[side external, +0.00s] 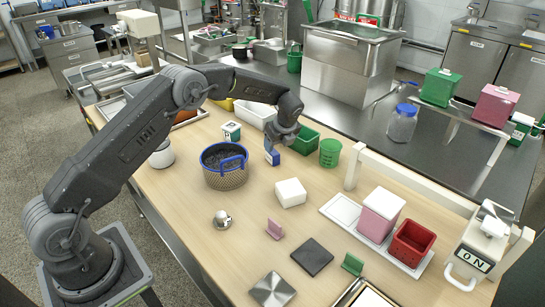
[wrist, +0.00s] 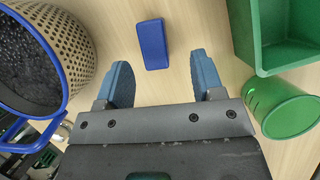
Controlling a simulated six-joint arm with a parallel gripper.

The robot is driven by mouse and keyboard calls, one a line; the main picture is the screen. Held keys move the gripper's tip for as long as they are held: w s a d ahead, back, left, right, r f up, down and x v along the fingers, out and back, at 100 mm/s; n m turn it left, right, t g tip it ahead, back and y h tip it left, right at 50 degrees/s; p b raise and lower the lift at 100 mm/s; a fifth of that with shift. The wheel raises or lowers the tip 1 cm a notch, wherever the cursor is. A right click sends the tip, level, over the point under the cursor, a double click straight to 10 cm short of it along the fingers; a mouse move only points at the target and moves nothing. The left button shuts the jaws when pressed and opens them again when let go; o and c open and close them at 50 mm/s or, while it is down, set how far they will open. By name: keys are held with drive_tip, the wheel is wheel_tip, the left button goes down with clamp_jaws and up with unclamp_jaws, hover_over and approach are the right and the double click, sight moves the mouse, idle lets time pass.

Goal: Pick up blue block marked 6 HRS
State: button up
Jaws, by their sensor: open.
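The blue block (wrist: 152,45) lies on the wooden table top in the wrist view, just beyond and between my fingertips. It is apart from both fingers, and no 6 HRS marking can be read on it. My gripper (wrist: 163,75) is open and empty, with two blue-grey fingers spread wide. In the side view my gripper (side external: 272,156) hangs above the table between the basket and the green bin. A small blue shape shows at its end there; I cannot tell finger from block in it.
The blue-rimmed basket of dark grains (side external: 225,178) stands close on the left. The green bin (wrist: 283,30) and green cup (wrist: 283,105) are close on the right. A white block (side external: 290,193) lies nearer the camera. Free wood shows around the blue block.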

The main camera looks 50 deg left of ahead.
sight(272, 156)
drive_tip(key=shift+s+x, duration=0.2)
drive_tip(key=shift+x, duration=1.1)
drive_tip(key=shift+s+x, duration=0.15)
drive_tip(key=shift+x, duration=1.2)
drive_tip(key=shift+c, duration=0.3)
drive_tip(key=c, duration=0.9)
